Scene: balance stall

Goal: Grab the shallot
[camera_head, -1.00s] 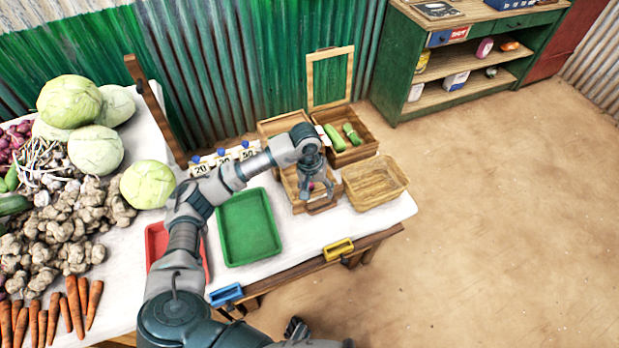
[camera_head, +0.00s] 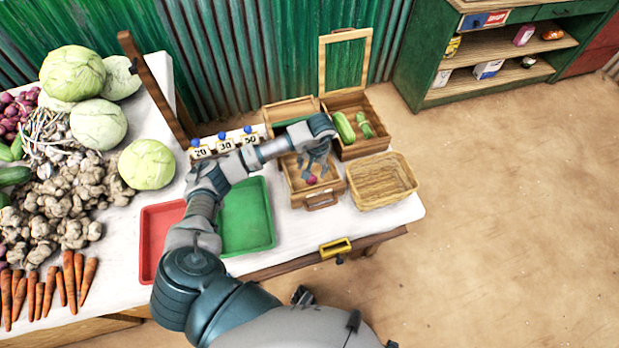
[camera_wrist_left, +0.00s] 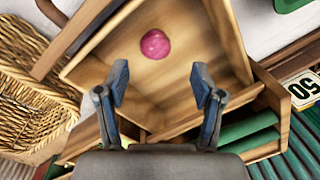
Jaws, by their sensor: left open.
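The shallot (camera_head: 312,180) is a small round pink-purple thing lying in an open wooden drawer (camera_head: 322,202) with a handle at its front. In the left wrist view the shallot (camera_wrist_left: 155,44) lies on the bare drawer floor, beyond the fingertips and roughly centred between them. My left gripper (camera_head: 317,167) hangs over the drawer, fingers pointing down. In the left wrist view the left gripper (camera_wrist_left: 159,80) is open, with two blue-grey fingers apart and nothing between them. The shallot is clear of both fingers. My right gripper does not show.
A wicker basket (camera_head: 384,197) stands right of the drawer. An open wooden box (camera_head: 372,147) with green vegetables is behind it. A green tray (camera_head: 268,222) and a red tray (camera_head: 150,255) lie left. Number cards (camera_head: 226,146) stand behind. Vegetables crowd the far left.

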